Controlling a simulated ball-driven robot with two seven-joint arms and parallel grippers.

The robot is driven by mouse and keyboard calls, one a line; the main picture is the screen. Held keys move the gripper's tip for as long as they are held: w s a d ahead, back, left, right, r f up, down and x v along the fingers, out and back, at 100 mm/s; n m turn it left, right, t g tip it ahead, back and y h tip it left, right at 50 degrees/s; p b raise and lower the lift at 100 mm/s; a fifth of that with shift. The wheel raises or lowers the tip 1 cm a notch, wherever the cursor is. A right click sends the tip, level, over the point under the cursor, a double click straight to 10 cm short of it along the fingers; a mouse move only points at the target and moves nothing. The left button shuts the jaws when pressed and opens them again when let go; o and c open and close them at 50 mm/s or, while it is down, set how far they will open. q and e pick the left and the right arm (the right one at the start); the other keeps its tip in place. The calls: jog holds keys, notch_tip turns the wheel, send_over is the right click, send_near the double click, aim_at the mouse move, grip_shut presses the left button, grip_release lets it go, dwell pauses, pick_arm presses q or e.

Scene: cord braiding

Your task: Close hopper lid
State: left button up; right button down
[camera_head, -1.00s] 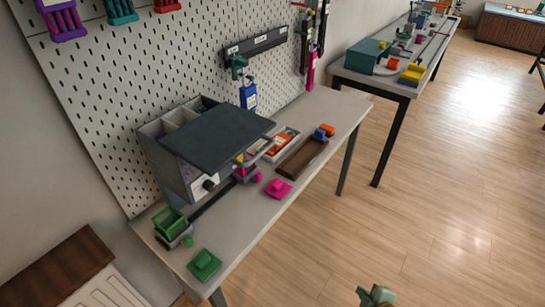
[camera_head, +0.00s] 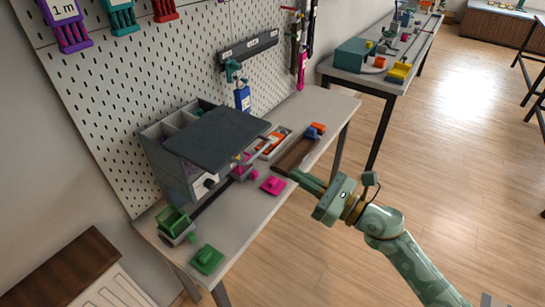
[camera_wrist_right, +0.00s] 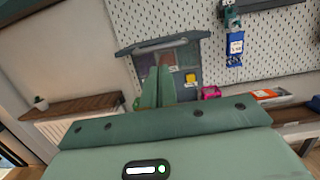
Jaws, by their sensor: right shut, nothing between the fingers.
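The hopper (camera_head: 158,160) is a grey box against the pegboard at the left end of the bench. Its dark lid (camera_head: 215,138) stands open, jutting out to the right, and some of the compartments show behind it. In the wrist view the lid's front bar (camera_wrist_right: 165,44) lies ahead, with coloured contents below it. My right gripper (camera_head: 296,176) is shut and empty, beside the bench's front edge and to the right of the lid, apart from it. Its fingers show in the wrist view (camera_wrist_right: 157,82), in front of part of the hopper. My left gripper is not in view.
On the bench are a brown tray (camera_head: 297,154), a magenta piece (camera_head: 273,185), a green piece (camera_head: 207,259) and a green bin (camera_head: 174,220). A blue tool (camera_head: 242,97) hangs on the pegboard. A second bench stands at the back right; the floor between is clear.

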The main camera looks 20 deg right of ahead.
jog(key=p, duration=0.1)
send_near(234, 138)
jog(key=s, duration=0.1)
jog(key=shift+d+r, duration=0.25)
jog(key=shift+r, duration=0.05)
jog(key=b+x, duration=0.1)
jog(key=x, duration=0.2)
jog(key=f+b+x, duration=0.1)
jog(key=x, duration=0.2)
jog(key=f+b+x, duration=0.1)
jog(key=x, duration=0.3)
jog(key=shift+w+a+f+b, duration=0.1)
jog(key=shift+w+f+b, duration=0.05)
jog(key=shift+w+b, duration=0.2)
jog(key=shift+w+a, duration=0.15)
jog(key=shift+w, duration=0.1)
jog(key=shift+r, duration=0.35)
